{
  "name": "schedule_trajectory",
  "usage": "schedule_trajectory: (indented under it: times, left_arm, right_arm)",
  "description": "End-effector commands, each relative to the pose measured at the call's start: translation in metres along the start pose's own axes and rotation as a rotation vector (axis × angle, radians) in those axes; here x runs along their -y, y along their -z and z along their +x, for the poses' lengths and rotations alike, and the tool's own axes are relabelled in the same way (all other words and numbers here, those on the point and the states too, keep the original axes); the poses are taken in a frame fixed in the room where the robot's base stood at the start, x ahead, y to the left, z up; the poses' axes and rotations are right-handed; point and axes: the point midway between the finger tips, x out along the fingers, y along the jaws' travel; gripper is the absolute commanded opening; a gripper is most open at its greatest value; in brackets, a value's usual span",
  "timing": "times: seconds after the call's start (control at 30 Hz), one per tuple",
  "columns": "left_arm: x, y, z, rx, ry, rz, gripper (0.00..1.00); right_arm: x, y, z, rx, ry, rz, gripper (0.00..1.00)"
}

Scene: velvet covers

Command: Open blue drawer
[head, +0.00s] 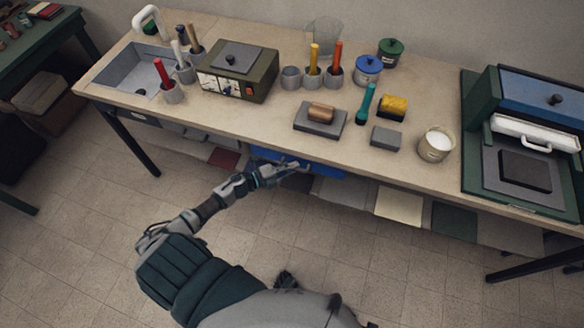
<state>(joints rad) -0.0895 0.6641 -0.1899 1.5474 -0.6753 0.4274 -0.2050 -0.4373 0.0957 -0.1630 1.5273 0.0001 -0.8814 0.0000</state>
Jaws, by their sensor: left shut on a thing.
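The blue drawer (326,172) is under the front edge of the long workbench, a little left of the middle in the head view. Its blue surface shows on both sides of my left gripper. My left gripper (294,167) reaches in from the left and is shut at the front of the blue drawer, on what appears to be its handle. The fingers hide the handle itself. I cannot tell how far the drawer stands out from the bench. My right gripper is not in view.
The workbench (235,115) holds tool cups, a green box (238,72), jars, blocks and a green press (515,160). Other panels under its edge are dark red, cream (399,207) and green (454,219). The tiled floor (400,275) in front is clear.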

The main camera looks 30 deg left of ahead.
Motion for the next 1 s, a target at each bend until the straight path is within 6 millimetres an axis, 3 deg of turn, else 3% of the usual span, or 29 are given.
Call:
schedule_trajectory:
  times: [0.07,0.37,0.63,1.0]
  left_arm:
    - [-0.004,0.003,-0.004,0.002,-0.006,-0.003,0.0]
    - [-0.012,0.038,-0.037,-0.002,-0.008,-0.009,0.0]
    - [-0.025,0.089,-0.089,0.0,-0.009,-0.008,0.0]
    - [-0.044,0.148,-0.148,-0.001,-0.008,-0.007,0.0]
  right_arm:
    - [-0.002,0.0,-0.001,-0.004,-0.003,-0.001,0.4]
    - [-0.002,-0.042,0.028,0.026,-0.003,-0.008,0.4]
    - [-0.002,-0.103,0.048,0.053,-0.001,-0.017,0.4]
    - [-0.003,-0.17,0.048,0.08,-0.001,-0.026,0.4]
